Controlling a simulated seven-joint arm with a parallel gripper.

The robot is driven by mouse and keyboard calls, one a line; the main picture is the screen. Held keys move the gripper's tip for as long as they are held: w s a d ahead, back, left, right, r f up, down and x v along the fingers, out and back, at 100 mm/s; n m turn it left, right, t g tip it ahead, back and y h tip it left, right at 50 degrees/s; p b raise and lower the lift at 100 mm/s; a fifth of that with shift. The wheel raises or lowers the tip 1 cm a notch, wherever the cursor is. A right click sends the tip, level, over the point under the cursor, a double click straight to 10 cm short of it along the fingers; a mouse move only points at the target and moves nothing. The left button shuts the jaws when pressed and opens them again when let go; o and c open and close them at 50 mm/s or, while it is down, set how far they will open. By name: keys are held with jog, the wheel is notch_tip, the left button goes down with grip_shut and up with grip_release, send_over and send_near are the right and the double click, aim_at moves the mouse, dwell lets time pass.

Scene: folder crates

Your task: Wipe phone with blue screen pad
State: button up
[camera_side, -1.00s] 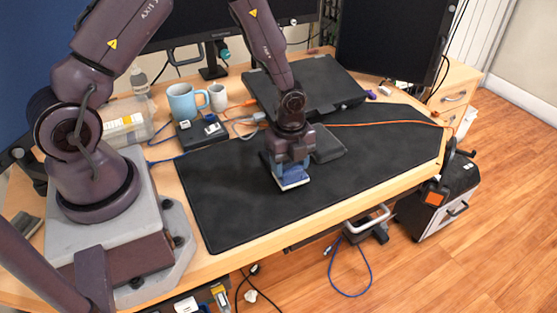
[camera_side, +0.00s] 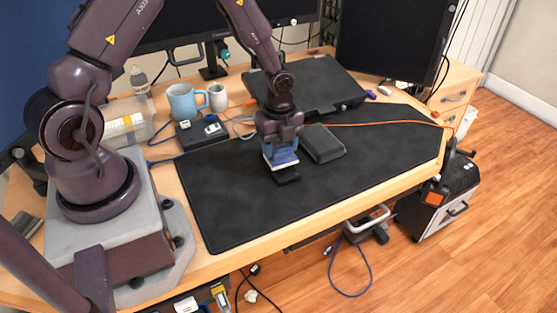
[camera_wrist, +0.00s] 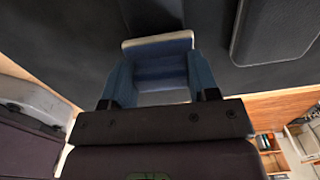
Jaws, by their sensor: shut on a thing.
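My gripper (camera_side: 281,148) is shut on the blue screen pad (camera_side: 283,162), a blue block with a pale underside. In the wrist view the pad (camera_wrist: 160,68) sits between the blue fingers of my gripper (camera_wrist: 160,80), its pale edge at the far side. The phone (camera_side: 288,177) is a small dark slab on the black desk mat, its near end showing just in front of the pad. In the wrist view, a dark shape that looks like the phone (camera_wrist: 150,14) extends beyond the pad. The pad is over or touching the phone; I cannot tell whether there is a gap.
A dark case (camera_side: 324,143) lies close right of my gripper. A closed laptop (camera_side: 310,82) is behind. A black box (camera_side: 202,133), a blue mug (camera_side: 184,102) and a pale mug (camera_side: 218,97) stand back left. The mat (camera_side: 385,155) is clear toward the right.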

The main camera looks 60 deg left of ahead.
jog(key=shift+a, duration=0.5)
jog(key=shift+r, duration=1.95)
